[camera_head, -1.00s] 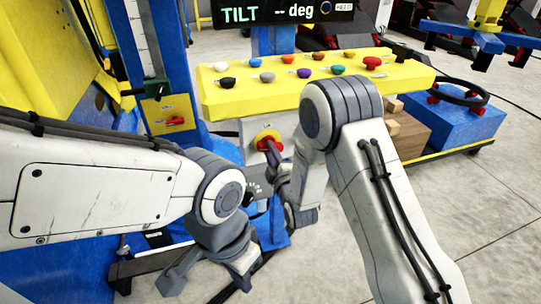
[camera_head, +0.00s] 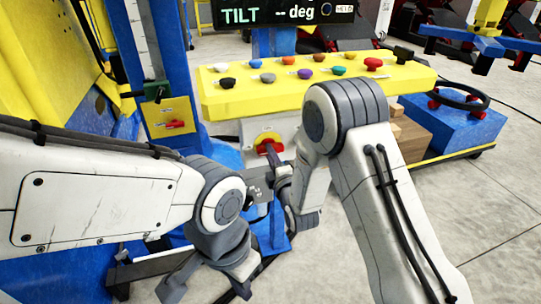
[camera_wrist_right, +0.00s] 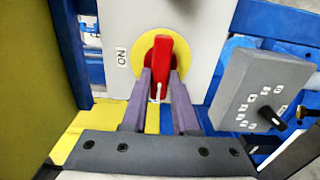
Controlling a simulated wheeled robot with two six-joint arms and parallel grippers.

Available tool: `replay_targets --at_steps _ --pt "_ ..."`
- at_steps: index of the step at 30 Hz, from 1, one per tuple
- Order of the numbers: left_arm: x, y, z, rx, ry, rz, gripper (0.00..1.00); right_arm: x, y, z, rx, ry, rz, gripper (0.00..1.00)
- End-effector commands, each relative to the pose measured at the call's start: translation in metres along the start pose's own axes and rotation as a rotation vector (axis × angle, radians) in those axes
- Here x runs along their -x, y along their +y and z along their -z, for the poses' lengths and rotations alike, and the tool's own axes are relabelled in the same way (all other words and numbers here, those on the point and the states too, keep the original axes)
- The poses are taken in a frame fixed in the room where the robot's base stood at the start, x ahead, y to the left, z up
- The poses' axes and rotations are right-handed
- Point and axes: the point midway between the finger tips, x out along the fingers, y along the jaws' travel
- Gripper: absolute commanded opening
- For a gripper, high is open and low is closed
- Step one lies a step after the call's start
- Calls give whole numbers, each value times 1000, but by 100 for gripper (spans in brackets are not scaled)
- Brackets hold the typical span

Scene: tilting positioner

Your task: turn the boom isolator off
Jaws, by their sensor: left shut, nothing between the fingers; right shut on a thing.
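The isolator is a red rotary handle (camera_head: 270,147) on a yellow disc, on a light grey box below the yellow console. In the right wrist view the red handle (camera_wrist_right: 160,66) stands upright in the picture on its yellow disc (camera_wrist_right: 143,45), with an ON label (camera_wrist_right: 121,57) to its left. My right gripper (camera_wrist_right: 160,82) is shut on the handle, one finger on each side. In the head view its fingertips are hard to make out. My left gripper (camera_head: 207,284) is shut and empty, low at the front left, apart from the isolator.
The yellow console (camera_head: 318,84) with several coloured knobs lies above the isolator. Another red handle (camera_head: 173,125) sits on a yellow panel at left. A grey labelled box (camera_wrist_right: 262,92) is close right of my right gripper. Open floor (camera_head: 500,200) lies at right.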

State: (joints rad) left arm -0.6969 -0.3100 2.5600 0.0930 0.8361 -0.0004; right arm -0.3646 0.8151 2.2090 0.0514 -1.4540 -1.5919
Motion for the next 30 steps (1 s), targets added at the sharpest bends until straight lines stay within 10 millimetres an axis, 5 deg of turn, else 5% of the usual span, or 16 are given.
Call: replay_targets --at_steps 1,2,4,17,30 --pt "0 0 0 0 0 0 0 0 -1 1 3 4 3 0" --pt "0 0 0 0 0 0 0 0 -1 1 3 4 3 31" --pt "0 0 0 0 0 0 0 0 -1 1 2 3 3 57" --pt "0 0 0 0 0 0 0 8 -1 0 0 1 3 57" --pt "7 0 0 0 0 0 0 89 2 1 1 3 9 57"
